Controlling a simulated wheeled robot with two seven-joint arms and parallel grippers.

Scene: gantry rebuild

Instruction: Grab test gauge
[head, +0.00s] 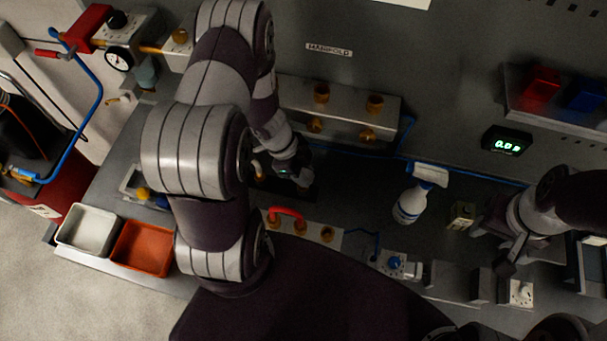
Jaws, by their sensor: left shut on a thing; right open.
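My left gripper (302,178) is at the back middle of the bench, just below the manifold block. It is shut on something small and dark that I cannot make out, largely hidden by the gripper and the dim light. I cannot tell if that is the test gauge. A round white dial gauge (118,59) sits on a grey block with a black knob at the upper left, far from both grippers. My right gripper (509,260) is open at the right of the bench, above a small white part with a dark hole (520,293).
The manifold block (340,108) has several brass fittings. A spray bottle (412,198), a small box (461,215) and a plate with a red handle (330,234) stand mid-bench. A white bin (88,211) and an orange bin (143,268) are at left. A digital display (507,141) glows green.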

